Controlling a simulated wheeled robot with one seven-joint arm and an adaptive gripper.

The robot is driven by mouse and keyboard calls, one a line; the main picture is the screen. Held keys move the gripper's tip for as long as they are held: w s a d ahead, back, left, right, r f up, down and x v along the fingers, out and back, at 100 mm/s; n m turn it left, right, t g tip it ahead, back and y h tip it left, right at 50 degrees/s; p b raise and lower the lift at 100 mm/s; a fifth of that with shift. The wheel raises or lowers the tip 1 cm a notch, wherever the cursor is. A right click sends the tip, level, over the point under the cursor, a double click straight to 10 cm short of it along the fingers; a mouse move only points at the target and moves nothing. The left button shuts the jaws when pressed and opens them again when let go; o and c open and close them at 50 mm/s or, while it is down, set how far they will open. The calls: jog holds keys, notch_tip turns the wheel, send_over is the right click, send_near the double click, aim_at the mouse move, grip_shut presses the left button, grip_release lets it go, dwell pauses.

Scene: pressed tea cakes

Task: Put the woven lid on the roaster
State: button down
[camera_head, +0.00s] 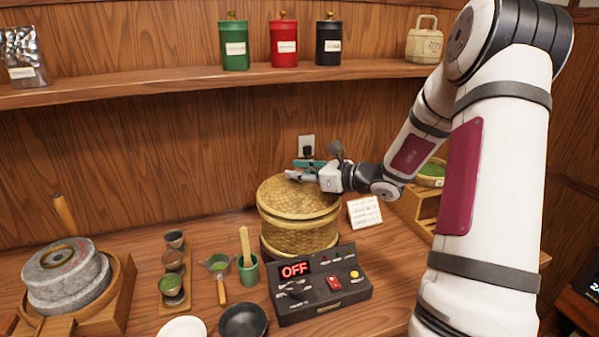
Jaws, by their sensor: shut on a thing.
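The woven lid (285,201) is a round, tan-yellow wicker disc in the middle of the head view. It lies over the top of the woven round roaster (300,240), roughly level. A seam shows between them, but I cannot tell whether the lid is fully seated. My gripper (303,170) is at the top of the lid, toward its back, and reaches in from the right. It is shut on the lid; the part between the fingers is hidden. The roaster stands on the counter, behind a black control box (350,290) whose display reads OFF.
A stone mill (65,278) stands at left. Small cups (174,239), a green cup with a wooden scoop (248,272) and a black bowl (243,322) are left of the roaster. A white card (364,212) stands close to its right. A shelf (180,82) with tins runs above.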

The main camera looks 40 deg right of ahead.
jog(key=shift+f, duration=0.1)
jog(key=shift+f, duration=0.35)
jog(key=shift+f+b, duration=0.1)
jog(key=shift+b, duration=0.2)
jog(key=c, duration=1.3)
grip_release()
